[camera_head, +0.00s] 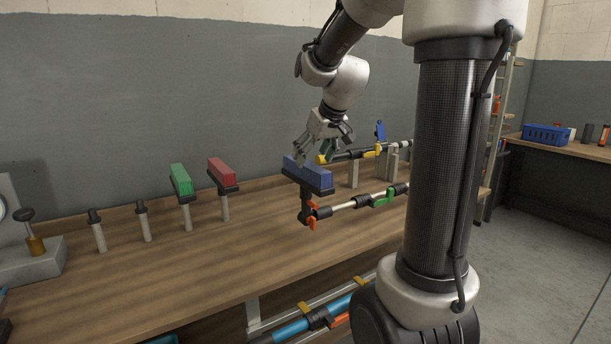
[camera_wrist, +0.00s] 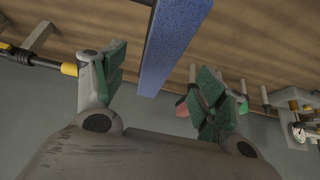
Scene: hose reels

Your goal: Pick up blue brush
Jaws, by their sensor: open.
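The blue brush (camera_head: 312,176) is a long blue block on a black base. It sits on top of a dark upright fitting at the workbench. My gripper (camera_head: 320,150) is just above and behind the brush, fingers spread. In the wrist view the blue brush (camera_wrist: 173,42) runs up the picture between the two green-padded fingers of my gripper (camera_wrist: 165,90). Its near end lies in the gap, apart from both pads as seen there. No contact is visible.
A green block (camera_head: 181,179) and a red block (camera_head: 221,172) stand on posts to the left. Pipes with a yellow valve (camera_head: 350,154) and a green valve (camera_head: 383,199) lie to the right. The wooden workbench (camera_head: 150,272) is clear in front.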

